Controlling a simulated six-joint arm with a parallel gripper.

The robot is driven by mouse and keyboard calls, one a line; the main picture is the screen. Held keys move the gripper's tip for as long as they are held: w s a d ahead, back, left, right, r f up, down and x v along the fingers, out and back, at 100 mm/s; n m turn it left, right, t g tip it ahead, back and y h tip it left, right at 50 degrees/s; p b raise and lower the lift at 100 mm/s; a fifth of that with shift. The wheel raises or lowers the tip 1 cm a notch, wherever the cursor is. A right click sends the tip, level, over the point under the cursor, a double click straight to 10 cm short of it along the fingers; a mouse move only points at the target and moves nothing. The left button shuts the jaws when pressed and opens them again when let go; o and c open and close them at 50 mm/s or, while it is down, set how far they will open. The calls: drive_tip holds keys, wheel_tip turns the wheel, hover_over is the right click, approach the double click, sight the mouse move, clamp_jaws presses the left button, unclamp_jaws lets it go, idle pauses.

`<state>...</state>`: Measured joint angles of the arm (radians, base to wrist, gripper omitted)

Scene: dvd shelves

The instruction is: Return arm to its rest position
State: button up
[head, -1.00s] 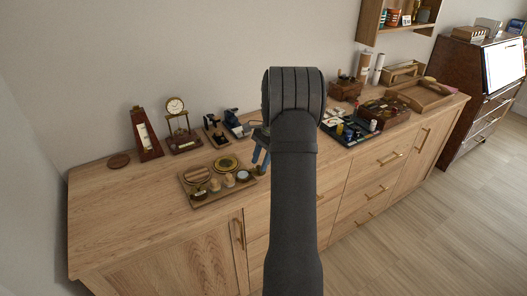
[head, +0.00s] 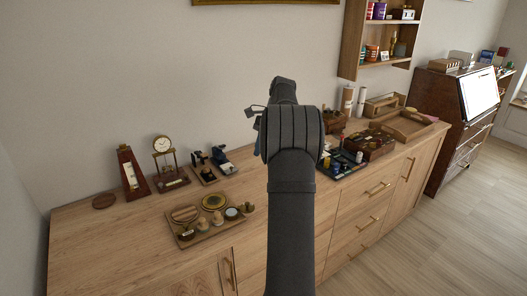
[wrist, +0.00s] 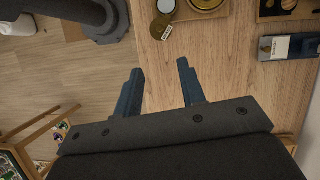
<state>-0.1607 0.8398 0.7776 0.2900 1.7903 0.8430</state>
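My arm rises through the middle of the head view, with its elbow bent over the wooden sideboard (head: 110,245). My gripper is mostly hidden behind the arm there, and only a small part shows left of the elbow. In the wrist view my gripper (wrist: 160,66) has its two blue fingers apart with nothing between them. The fingers are above the sideboard's edge, with the floor on the left and the wooden top on the right.
A tray of small round items (head: 207,229), a metronome (head: 132,174), a clock (head: 165,158) and a microscope-like device (head: 222,160) stand left of the arm. A dark board (head: 342,167) and boxes stand right. A wall shelf (head: 352,40) hangs behind. The sideboard's front left is clear.

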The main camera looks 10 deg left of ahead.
sight(247, 203)
idle(0.3)
drive_tip(key=x, duration=1.7)
drive_tip(key=shift+s+f, duration=0.15)
drive_tip(key=shift+s, duration=0.05)
drive_tip(key=shift+s+d+m, duration=0.15)
drive_tip(key=shift+s+m, duration=0.25)
drive_tip(key=shift+m, duration=0.6)
drive_tip(key=m+t, duration=0.1)
drive_tip(key=m, duration=0.1)
drive_tip(key=s+m+y, duration=0.1)
drive_tip(key=m, duration=0.1)
drive_tip(key=shift+s+t, duration=0.1)
drive_tip(key=shift+t, duration=0.3)
idle(0.7)
idle(0.4)
